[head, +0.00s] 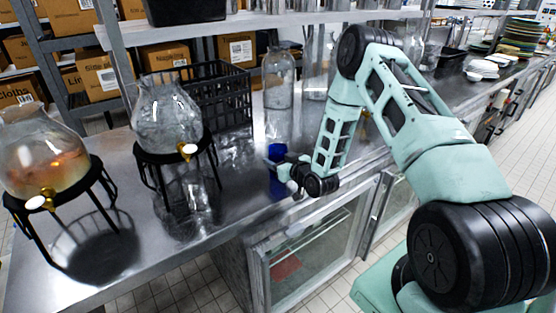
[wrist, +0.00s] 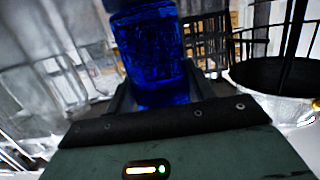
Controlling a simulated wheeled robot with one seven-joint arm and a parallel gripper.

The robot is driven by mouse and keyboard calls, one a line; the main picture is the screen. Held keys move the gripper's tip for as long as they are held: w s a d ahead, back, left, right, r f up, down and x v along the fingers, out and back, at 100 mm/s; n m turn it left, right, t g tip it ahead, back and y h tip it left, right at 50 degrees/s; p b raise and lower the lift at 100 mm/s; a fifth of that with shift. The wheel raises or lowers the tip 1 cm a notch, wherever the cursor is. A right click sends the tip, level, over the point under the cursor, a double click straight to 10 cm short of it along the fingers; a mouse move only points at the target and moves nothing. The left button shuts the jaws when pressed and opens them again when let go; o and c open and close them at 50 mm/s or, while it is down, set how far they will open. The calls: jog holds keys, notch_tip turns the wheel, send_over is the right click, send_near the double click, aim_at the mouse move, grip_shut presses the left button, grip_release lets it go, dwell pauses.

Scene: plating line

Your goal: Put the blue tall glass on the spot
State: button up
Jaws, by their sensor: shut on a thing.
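The blue tall glass (head: 276,154) shows in the head view above the steel counter, at my gripper (head: 278,168). In the wrist view the blue glass (wrist: 152,55) fills the upper middle, upright, between the two fingers of my gripper (wrist: 160,95). My gripper is shut on it. The glass's lower part is partly hidden by the gripper in both views. I cannot tell whether its base touches the counter. I cannot make out a marked spot in either view.
A glass dispenser (head: 168,115) on a black stand is left of my gripper, with a second dispenser (head: 45,155) farther left. A black crate (head: 222,97) and a clear bottle (head: 279,80) stand behind. The counter (head: 240,205) is clear near its front edge.

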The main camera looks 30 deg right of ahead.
jog(key=o, duration=1.2)
jog(key=shift+f, duration=0.1)
